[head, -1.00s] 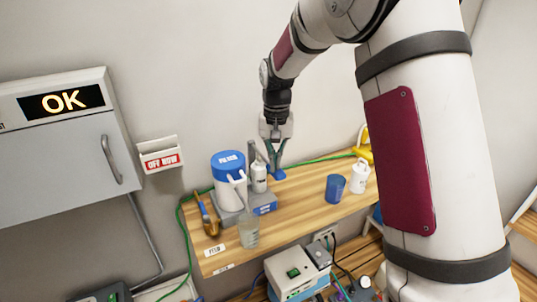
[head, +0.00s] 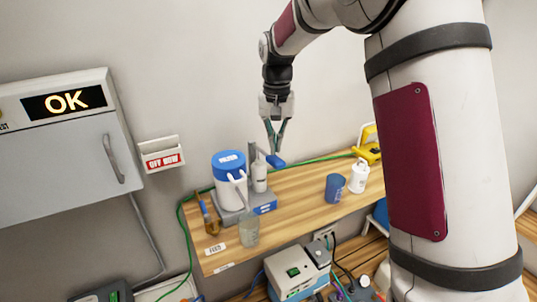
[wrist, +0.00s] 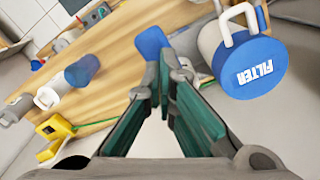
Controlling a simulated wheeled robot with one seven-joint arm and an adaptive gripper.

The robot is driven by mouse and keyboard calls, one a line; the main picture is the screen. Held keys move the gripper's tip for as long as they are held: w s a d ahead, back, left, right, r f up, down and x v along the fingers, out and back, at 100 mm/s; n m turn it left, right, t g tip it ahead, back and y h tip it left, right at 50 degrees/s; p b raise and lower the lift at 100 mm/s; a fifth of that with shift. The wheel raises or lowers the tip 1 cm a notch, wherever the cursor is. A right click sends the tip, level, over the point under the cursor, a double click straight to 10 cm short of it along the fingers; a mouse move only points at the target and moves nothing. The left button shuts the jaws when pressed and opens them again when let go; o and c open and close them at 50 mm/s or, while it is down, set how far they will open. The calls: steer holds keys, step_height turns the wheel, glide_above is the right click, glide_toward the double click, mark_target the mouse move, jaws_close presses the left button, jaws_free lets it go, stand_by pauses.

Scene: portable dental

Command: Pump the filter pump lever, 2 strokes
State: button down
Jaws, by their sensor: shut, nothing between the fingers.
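The filter pump stands on the wooden bench, with a white body and blue lid (head: 229,163) on a grey base (head: 232,215). The lid, marked FILTER, also shows at the right in the wrist view (wrist: 255,68). The lever's blue handle (head: 275,161) sticks out to the right of the pump, raised above the bench; it also shows at the top middle of the wrist view (wrist: 150,42). My gripper (head: 275,152) points down with its fingertips shut and empty, just above the blue handle. I cannot tell whether they touch it.
A clear glass (head: 248,232) stands before the pump. A blue cup (head: 335,187) and a white bottle (head: 358,176) stand to the right on the bench. A yellow object (head: 367,150) sits at the far end. The bench between pump and cup is clear.

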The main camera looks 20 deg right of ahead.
mark_target(275, 159)
steer(key=shift+f, duration=0.1)
stand_by(0.6)
steer(key=shift+f+b, duration=0.55)
steer(key=shift+f, duration=3.35)
steer(key=shift+r, duration=0.1)
steer(key=shift+r+p, duration=0.45)
steer(key=shift+r, duration=3.5)
steer(key=shift+r, duration=2.5)
